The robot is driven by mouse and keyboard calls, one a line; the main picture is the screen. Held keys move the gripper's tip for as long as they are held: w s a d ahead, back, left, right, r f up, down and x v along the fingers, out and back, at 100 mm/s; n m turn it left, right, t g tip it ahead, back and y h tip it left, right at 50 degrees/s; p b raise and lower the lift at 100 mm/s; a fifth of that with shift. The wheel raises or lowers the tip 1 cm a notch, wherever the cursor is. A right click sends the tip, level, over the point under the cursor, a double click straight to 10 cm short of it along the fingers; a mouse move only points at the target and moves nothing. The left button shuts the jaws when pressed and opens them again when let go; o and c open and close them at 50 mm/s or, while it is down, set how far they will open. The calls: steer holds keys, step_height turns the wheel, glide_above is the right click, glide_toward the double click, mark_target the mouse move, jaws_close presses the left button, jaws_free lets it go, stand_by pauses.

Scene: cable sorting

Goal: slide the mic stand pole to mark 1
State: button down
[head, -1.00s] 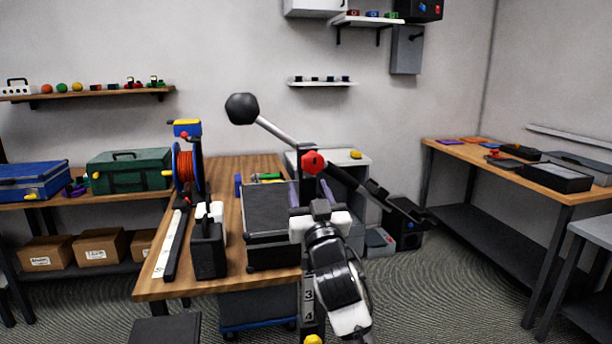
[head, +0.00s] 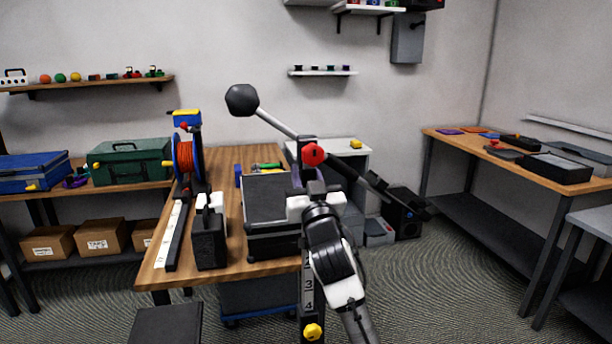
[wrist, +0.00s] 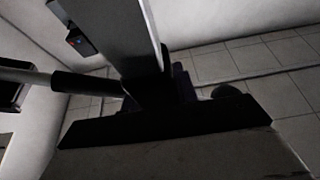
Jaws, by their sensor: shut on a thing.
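The mic stand pole (head: 307,292) stands upright in front of the table, with the numbers 2, 3 and 4 visible on its lower part. Mark 1 does not show; my arm covers the stretch above 2. A slanted boom with a black ball weight (head: 242,99) crosses the top at a red knob (head: 312,154). A yellow knob (head: 312,332) is low on the stand. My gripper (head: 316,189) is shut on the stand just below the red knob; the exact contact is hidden. In the wrist view, a grey upright (wrist: 118,38) runs into the dark gripper (wrist: 155,92).
The wooden table (head: 232,262) behind the stand holds a black case (head: 272,205), a cable reel (head: 186,155) and a black box (head: 209,241). A dark speaker-like box (head: 404,212) stands on the floor at right. Open floor lies before the right bench (head: 560,180).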

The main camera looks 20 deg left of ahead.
step_height(320, 180, down, 21)
steer(key=b, duration=1.5)
steer(key=c, duration=1.1)
jaws_free()
steer(key=b+v, duration=0.7)
steer(key=v, duration=0.7)
steer(key=shift+r, duration=0.15)
